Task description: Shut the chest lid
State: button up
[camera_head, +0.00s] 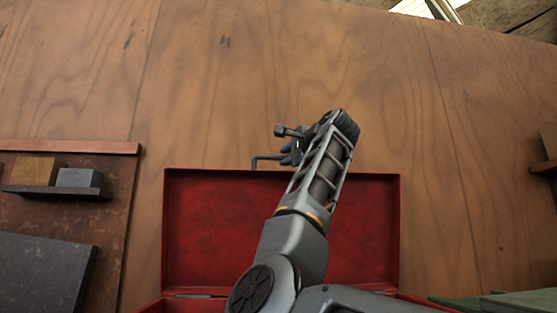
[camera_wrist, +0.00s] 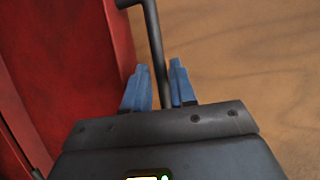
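The red chest's lid (camera_head: 215,225) stands raised in the head view, its inner face toward me. A thin dark bent bar, the lid's handle (camera_head: 268,157), sticks out at its top edge. My gripper (camera_head: 287,153) is at that edge by the bar, partly hidden by my arm. In the wrist view, the blue fingertips of my gripper (camera_wrist: 159,80) stand apart on either side of the handle (camera_wrist: 156,45), with a small gap showing on the left. Whether either finger touches it is unclear. The red lid (camera_wrist: 60,60) fills the left side there.
A brown panel (camera_head: 105,220) at left has a dark shelf (camera_head: 50,191) holding a brown block (camera_head: 36,170) and a grey block (camera_head: 80,178). A dark slab (camera_head: 40,270) lies below them. Green items (camera_head: 520,302) are at lower right. The wooden surface (camera_head: 470,160) right of the lid is clear.

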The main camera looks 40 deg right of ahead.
jog(key=p+x, duration=0.1)
jog(key=x, duration=0.4)
grip_shut()
dwell(0.4)
